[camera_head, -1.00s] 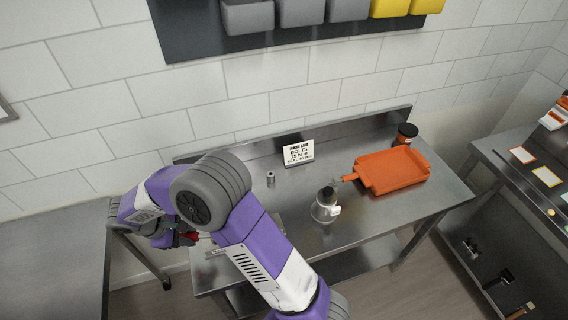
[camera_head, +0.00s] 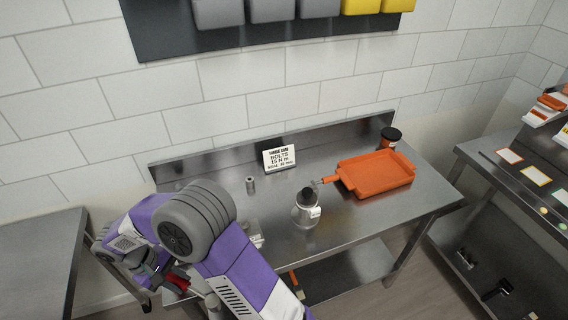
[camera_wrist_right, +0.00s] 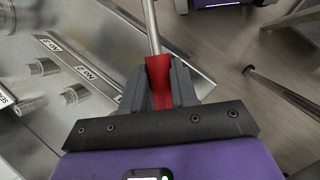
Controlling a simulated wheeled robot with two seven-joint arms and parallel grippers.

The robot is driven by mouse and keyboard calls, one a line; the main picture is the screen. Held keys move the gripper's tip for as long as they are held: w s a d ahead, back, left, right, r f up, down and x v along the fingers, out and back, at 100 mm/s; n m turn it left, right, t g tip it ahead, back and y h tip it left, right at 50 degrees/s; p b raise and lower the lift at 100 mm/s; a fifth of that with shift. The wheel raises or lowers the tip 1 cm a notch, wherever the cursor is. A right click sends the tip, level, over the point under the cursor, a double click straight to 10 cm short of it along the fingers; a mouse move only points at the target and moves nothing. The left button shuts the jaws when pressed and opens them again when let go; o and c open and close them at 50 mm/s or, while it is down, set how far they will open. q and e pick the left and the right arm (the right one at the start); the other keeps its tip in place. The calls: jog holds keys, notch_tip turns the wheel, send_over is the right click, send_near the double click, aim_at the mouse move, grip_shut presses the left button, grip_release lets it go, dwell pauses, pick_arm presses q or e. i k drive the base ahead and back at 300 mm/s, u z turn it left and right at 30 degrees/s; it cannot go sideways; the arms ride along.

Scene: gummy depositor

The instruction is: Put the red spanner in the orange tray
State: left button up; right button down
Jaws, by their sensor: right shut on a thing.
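The red spanner has a red handle (camera_head: 178,281) and a bare metal shaft. My right gripper (camera_head: 165,274) is shut on the red handle, low at the left front end of the steel table. In the right wrist view the handle (camera_wrist_right: 160,72) sits between both fingers (camera_wrist_right: 160,88), and the shaft runs away past the top edge; its far end is out of view. The orange tray (camera_head: 376,174) lies at the right of the table, well to the right of my right gripper. My left gripper is not in view.
On the steel table (camera_head: 355,228) stand a clear bottle with a dark top (camera_head: 307,210), a small metal cylinder (camera_head: 250,185), a sign card (camera_head: 279,158) and a dark-lidded jar (camera_head: 389,138) behind the tray. Labelled steel holders (camera_wrist_right: 85,80) show in the wrist view.

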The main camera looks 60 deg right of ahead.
aim_at(383, 172)
jog(key=u, duration=1.75)
jog(key=k, duration=2.6)
jog(key=z, duration=2)
jog(key=i, duration=0.5)
jog(key=u, duration=0.05)
